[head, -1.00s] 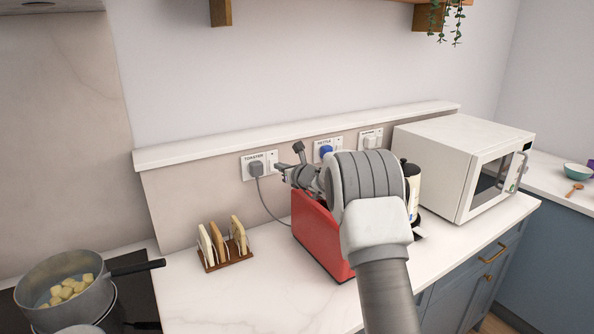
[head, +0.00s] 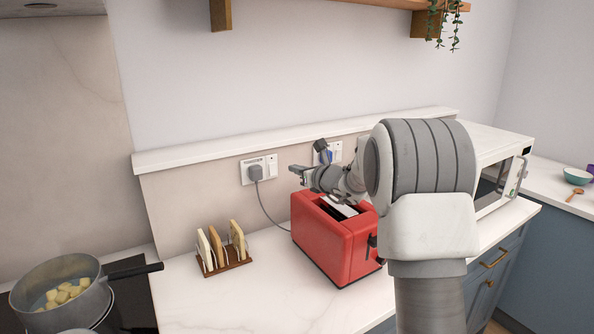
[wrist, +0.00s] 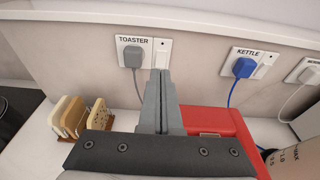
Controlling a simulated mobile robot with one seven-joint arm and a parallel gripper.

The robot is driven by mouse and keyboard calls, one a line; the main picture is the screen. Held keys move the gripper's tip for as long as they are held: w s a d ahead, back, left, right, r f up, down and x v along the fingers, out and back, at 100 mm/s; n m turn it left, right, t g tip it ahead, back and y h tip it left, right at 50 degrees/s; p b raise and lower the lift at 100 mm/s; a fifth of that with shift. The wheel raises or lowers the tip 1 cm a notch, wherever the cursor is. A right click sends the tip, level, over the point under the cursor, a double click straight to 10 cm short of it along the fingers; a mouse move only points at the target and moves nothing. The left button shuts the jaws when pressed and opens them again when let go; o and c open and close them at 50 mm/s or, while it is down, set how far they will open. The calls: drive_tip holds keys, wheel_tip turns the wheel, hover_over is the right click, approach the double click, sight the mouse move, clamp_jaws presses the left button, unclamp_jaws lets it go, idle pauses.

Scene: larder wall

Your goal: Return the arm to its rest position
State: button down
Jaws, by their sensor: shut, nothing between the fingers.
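My gripper (head: 297,174) is shut and empty, in front of the wall above the left end of the red toaster (head: 335,240). In the wrist view my gripper's fingers (wrist: 160,95) are together, pointing at the wall just below the toaster socket. The toaster also shows in the wrist view (wrist: 222,122), below and right of the fingers. My arm covers much of the right of the head view and hides part of the microwave.
A grey plug (head: 255,173) sits in the toaster socket; a blue kettle plug (wrist: 243,67) is to its right. A toast rack (head: 225,262) stands left of the toaster. A pan (head: 62,290) is on the hob. The microwave (head: 500,140) is at right. Counter in front is clear.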

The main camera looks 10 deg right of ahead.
drive_tip(key=s+a+r+n+g+y, duration=0.1)
drive_tip(key=s+a+r+n+g, duration=0.1)
drive_tip(key=s+a+n, duration=0.35)
drive_tip(key=s+a+r+n+g+y, duration=0.1)
drive_tip(key=s+a+r+n+g, duration=0.15)
drive_tip(key=s+n, duration=0.65)
drive_tip(key=s+a+r+n+g+y, duration=0.15)
drive_tip(key=s+a+n, duration=0.3)
drive_tip(key=s, duration=0.55)
drive_tip(key=s+d+f+n+g+h, duration=0.1)
drive_tip(key=s+d+f+n+h, duration=0.1)
drive_tip(key=s, duration=0.6)
drive_tip(key=s+d+f+n+g+h, duration=0.1)
drive_tip(key=s+d+f+n+h, duration=0.2)
drive_tip(key=s+n, duration=0.4)
drive_tip(key=s+d+f+n+g+h, duration=0.1)
drive_tip(key=s+d+f+n+h, duration=0.1)
drive_tip(key=s, duration=0.6)
drive_tip(key=shift+s+d+f+n+h, duration=0.35)
drive_tip(key=shift+d+n+h, duration=0.4)
drive_tip(key=shift+n, duration=0.45)
